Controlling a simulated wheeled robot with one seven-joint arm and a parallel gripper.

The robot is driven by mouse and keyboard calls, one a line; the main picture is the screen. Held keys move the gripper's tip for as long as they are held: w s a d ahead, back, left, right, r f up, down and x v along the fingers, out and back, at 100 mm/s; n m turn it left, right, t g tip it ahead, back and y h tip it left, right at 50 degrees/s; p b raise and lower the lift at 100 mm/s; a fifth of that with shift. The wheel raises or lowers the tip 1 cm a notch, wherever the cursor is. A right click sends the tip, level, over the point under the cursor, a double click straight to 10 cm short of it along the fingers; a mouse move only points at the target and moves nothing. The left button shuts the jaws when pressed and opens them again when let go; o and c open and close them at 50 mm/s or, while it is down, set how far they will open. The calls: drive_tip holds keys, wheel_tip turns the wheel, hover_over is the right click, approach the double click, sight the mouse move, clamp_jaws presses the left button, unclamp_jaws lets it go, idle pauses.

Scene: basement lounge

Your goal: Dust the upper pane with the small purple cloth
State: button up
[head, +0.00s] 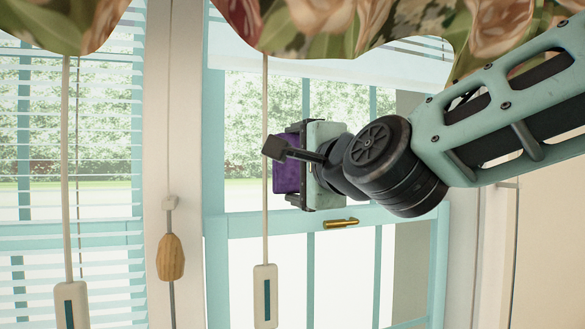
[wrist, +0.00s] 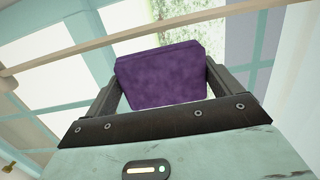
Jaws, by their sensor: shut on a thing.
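My gripper (head: 287,164) is in front of the window's upper pane (head: 245,120), just above the middle rail, in the head view. It is shut on the small purple cloth (head: 284,178), which shows as a folded block partly hidden by the gripper. In the wrist view the purple cloth (wrist: 163,75) sits between the two fingers of my gripper (wrist: 160,88), with the window bars behind it. I cannot tell whether the cloth touches the glass.
A brass latch (head: 341,224) is on the middle rail (head: 390,216) below my gripper. A cord with a pale weight (head: 265,296) hangs close beside the cloth. A wooden pull (head: 171,257) and blinds (head: 110,130) are at left. A floral valance (head: 350,25) hangs above.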

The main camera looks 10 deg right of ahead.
drive_tip(key=shift+w, duration=0.1)
idle(0.5)
drive_tip(key=w+a+r, duration=0.1)
drive_tip(key=w, duration=0.5)
drive_tip(key=shift+w+a+r, duration=0.25)
drive_tip(key=shift+w+r, duration=0.1)
idle(0.4)
drive_tip(key=shift+x, duration=0.95)
drive_tip(key=shift+d, duration=0.15)
